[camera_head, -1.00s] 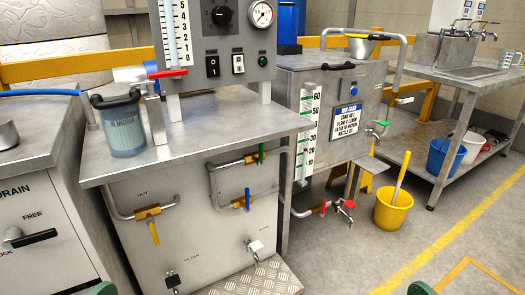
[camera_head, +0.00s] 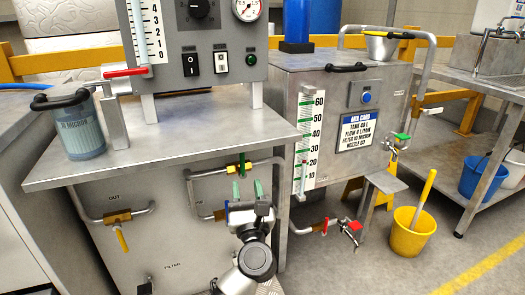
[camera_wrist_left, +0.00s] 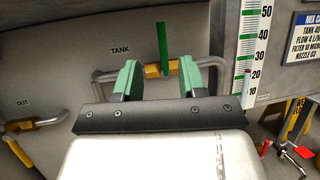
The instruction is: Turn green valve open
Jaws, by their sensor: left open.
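The green valve is a yellow body on a grey pipe with an upright green handle (camera_head: 242,162), on the front panel under the steel shelf. The wrist view shows the green handle (camera_wrist_left: 163,42) pointing up beside the label TANK. My left gripper (camera_head: 247,190) is open and empty just below and in front of this valve. In the left wrist view its green fingertips (camera_wrist_left: 159,76) appear on either side of the yellow valve body (camera_wrist_left: 153,71), with the handle rising above between them. I cannot tell the remaining gap in depth. My right gripper is out of view.
The steel shelf (camera_head: 150,150) overhangs the valve. A yellow-handled valve (camera_head: 120,226) marked OUT is to the left. My arm hides the blue-handled valve area. The mix tank (camera_head: 330,110) with red- and green-handled taps stands right, near a yellow bucket (camera_head: 408,235).

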